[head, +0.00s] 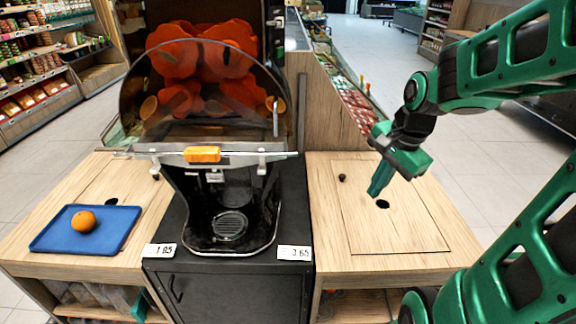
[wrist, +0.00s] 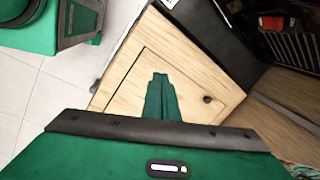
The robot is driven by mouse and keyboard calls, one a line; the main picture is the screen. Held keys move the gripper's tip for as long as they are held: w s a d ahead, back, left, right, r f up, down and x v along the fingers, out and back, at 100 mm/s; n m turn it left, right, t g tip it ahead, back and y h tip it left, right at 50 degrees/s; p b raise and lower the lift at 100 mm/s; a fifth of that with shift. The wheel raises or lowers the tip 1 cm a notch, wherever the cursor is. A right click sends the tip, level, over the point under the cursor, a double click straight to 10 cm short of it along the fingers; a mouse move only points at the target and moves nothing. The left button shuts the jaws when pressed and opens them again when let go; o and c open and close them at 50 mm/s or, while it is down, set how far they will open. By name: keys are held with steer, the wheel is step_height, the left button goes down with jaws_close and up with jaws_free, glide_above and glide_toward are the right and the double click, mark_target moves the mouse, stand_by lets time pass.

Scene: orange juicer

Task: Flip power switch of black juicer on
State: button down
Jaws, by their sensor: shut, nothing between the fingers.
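The black juicer (head: 224,190) stands on a black cabinet in the middle of the head view, with a clear curved cover over oranges at its top. I cannot make out its power switch in the head view. In the wrist view, a small red part (wrist: 272,22) sits on a dark surface at the upper right; I cannot tell whether it is the switch. My gripper (head: 375,191) is shut and empty above the right wooden counter, to the right of the juicer and apart from it. Its closed fingers also show in the wrist view (wrist: 160,80).
The right wooden counter (head: 410,235) is bare except for a dark hole and a small dark knob. A blue tray (head: 60,245) with an orange (head: 83,221) lies on the left counter. Two price tags stand at the cabinet's front edge. A wooden partition stands behind the right counter.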

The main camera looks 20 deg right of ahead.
steer(key=w+a+m+t+y, duration=0.1)
steer(key=w+a+m+y, duration=0.1)
steer(key=w+a+m, duration=0.2)
steer(key=w+a+r+m+t+y, duration=0.1)
steer(key=w+a+m+t+y, duration=0.1)
steer(key=w+a+m, duration=0.2)
steer(key=shift+w+a+m, duration=0.25)
steer(key=shift+w+m, duration=1.65)
steer(key=shift+w, duration=1.35)
steer(key=w+a+f, duration=0.6)
steer(key=w, duration=0.1)
steer(key=shift+a+f, duration=0.15)
steer(key=shift+a, duration=0.05)
